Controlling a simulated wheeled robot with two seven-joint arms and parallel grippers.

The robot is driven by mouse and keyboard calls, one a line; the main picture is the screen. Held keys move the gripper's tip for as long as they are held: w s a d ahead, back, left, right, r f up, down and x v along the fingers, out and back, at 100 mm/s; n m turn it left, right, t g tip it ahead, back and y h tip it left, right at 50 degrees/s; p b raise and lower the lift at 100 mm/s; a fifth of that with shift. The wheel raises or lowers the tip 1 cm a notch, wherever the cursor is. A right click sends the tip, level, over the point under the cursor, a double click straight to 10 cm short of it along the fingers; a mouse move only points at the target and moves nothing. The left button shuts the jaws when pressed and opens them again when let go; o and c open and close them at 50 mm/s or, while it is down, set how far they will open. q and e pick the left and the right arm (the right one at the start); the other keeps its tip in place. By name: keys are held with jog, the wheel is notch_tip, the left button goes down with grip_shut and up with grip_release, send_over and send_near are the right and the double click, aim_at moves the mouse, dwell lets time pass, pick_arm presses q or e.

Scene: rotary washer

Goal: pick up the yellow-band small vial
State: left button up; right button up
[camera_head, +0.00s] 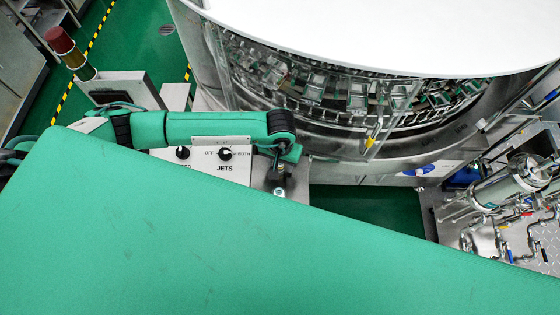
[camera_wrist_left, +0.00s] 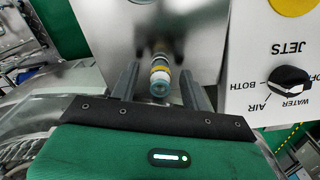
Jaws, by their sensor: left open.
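The yellow-band small vial (camera_wrist_left: 160,75) shows in the left wrist view, with a yellow band and a blue-grey end towards the camera. It is by a grey metal surface. My left gripper (camera_wrist_left: 158,84) is open, with one dark finger on each side of the vial and a visible gap to each. In the head view my left arm comes in from the left above the control box, and my left gripper (camera_head: 279,170) points down over a metal plate. The vial cannot be made out clearly there. My right gripper is not in view.
A white control box (camera_head: 236,168) with JETS knobs stands close beside the gripper; its JETS knob (camera_wrist_left: 291,80) shows in the wrist view. The big round washer (camera_head: 300,95) is behind. A signal light (camera_head: 68,50) is at the left, and piping (camera_head: 500,190) at the right.

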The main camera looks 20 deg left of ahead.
pick_arm(q)
jog(key=shift+f, duration=0.8)
jog(key=shift+c, duration=0.2)
grip_shut()
jog(key=shift+r, duration=0.15)
